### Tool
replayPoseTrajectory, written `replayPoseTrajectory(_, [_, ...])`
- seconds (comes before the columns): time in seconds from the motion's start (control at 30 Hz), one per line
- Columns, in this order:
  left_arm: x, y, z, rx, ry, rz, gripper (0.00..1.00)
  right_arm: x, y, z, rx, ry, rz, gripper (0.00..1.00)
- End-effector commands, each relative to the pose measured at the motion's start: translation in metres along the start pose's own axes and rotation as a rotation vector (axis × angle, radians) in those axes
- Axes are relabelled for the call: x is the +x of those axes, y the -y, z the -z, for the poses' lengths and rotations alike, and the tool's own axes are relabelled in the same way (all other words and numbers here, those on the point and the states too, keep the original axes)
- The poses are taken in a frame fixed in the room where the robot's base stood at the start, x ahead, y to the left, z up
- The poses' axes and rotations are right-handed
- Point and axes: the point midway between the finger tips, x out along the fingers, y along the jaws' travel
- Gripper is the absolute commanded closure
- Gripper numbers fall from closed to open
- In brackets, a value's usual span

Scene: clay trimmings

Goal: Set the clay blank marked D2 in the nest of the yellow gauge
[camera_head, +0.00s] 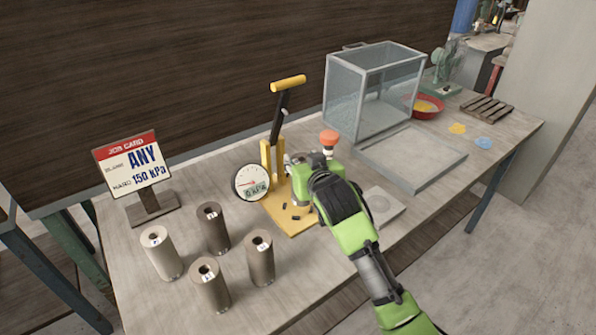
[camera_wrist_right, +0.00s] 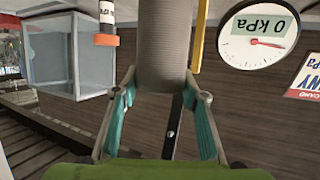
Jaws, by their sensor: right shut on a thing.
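My right gripper (camera_head: 304,176) is shut on a grey-brown clay blank, which shows clearly as a ribbed cylinder (camera_wrist_right: 167,45) in the right wrist view. No mark on it is readable, so I cannot tell whether it is D2. The gripper is at the yellow gauge (camera_head: 288,220), over its base. The gripper and blank cover the nest, and I cannot tell whether the blank touches it. The gauge has a lever with a yellow handle (camera_head: 288,83) and a round dial (camera_head: 251,182) showing 0 kPa. My left gripper is not in view.
Several clay blanks, including a pale one (camera_head: 161,254) and a dark one (camera_head: 214,230), stand upright at front left. A job card (camera_head: 130,165) stands behind them. An orange-topped post (camera_head: 329,138), clear box (camera_head: 374,90) and grey tray (camera_head: 412,158) lie behind and right.

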Motion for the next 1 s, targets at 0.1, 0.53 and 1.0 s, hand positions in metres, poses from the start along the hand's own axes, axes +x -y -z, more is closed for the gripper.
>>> replayPoseTrajectory(0.1, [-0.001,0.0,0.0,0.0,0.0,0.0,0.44,0.008,0.005,-0.003,0.0,-0.005,0.001,1.0])
replayPoseTrajectory(0.53, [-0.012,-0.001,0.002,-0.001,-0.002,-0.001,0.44,0.026,0.009,-0.037,-0.001,-0.005,0.002,1.0])
replayPoseTrajectory(1.0, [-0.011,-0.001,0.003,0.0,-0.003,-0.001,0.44,0.026,0.009,-0.042,0.0,0.001,0.0,0.43])
